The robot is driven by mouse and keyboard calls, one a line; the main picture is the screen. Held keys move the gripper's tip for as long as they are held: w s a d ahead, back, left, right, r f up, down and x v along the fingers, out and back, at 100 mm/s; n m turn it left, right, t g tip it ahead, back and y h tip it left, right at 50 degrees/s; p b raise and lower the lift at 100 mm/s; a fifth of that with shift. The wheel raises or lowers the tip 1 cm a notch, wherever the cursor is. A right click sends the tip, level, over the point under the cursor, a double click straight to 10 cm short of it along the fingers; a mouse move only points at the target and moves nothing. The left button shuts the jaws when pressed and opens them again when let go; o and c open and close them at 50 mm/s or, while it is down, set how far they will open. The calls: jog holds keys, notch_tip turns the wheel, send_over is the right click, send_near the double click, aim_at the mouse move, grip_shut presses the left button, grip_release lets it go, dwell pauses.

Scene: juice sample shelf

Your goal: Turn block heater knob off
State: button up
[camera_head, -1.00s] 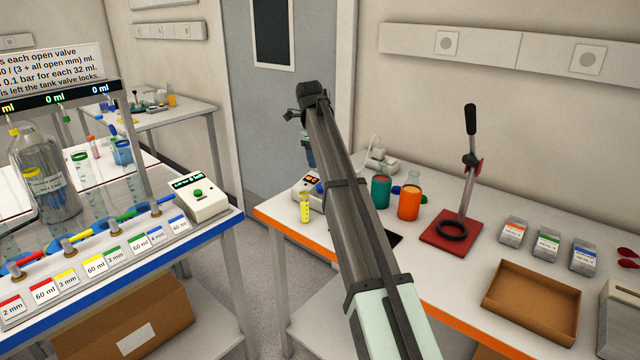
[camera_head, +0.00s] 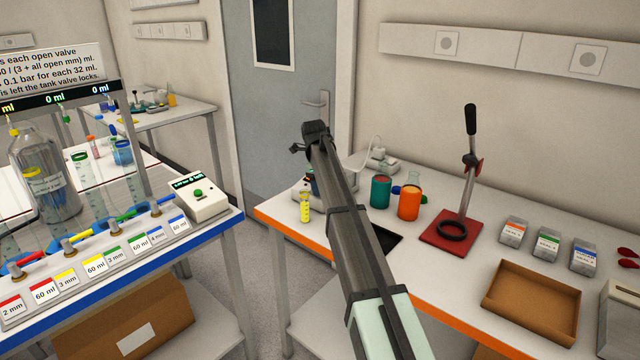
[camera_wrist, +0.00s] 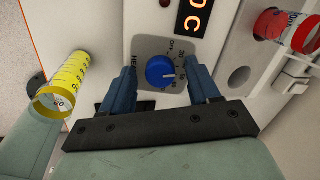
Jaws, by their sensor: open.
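The block heater (camera_wrist: 224,58) is a pale box with a lit orange display (camera_wrist: 195,18). Its blue round knob (camera_wrist: 160,71) sits on a grey dial plate (camera_wrist: 147,48) printed with OFF, numbers and HEAT. The knob's white mark points right in the wrist view, toward the numbers and away from OFF; the exact number is unclear. My gripper (camera_wrist: 161,78) is open, with one blue finger on each side of the knob and a visible gap to each. In the head view the heater (camera_head: 299,192) is mostly hidden behind my arm.
A yellow graduated tube (camera_wrist: 63,84) stands close left of my gripper, and a red-marked tube (camera_wrist: 284,25) is at the heater's upper right. Teal (camera_head: 380,191) and orange (camera_head: 409,202) containers and a red-based lever stand (camera_head: 452,234) are to the right on the bench.

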jog(key=c, duration=1)
jog(key=shift+c, duration=0.2)
jog(key=shift+n, duration=0.5)
jog(key=n, duration=0.4)
jog(key=shift+n, duration=0.4)
jog(key=n+g, duration=0.1)
jog(key=n, duration=0.4)
jog(key=shift+n, duration=0.7)
jog(key=o, duration=1)
